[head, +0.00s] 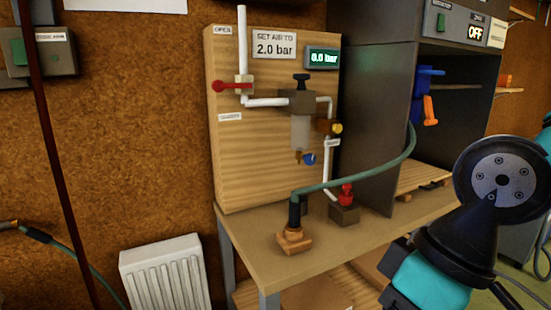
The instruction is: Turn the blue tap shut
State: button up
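A small blue tap (310,158) sits low on the wooden panel (255,170), under the clear bowl (301,133) of the air unit. It is too small to tell which way it is turned. A brass-coloured fitting is just left of it. My arm shows at the lower right, well apart from the panel. My gripper's fingers are not visible.
A red lever (232,86) points left on the white pipe. The display (322,58) reads 0.0 bar. A green hose (360,180) arches over the bench (250,240) to the dark cabinet (375,90). A white radiator (165,275) stands left of the bench.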

aim_at(309, 160)
jog(key=z, duration=0.15)
jog(key=i, duration=0.9)
jog(key=z, duration=0.75)
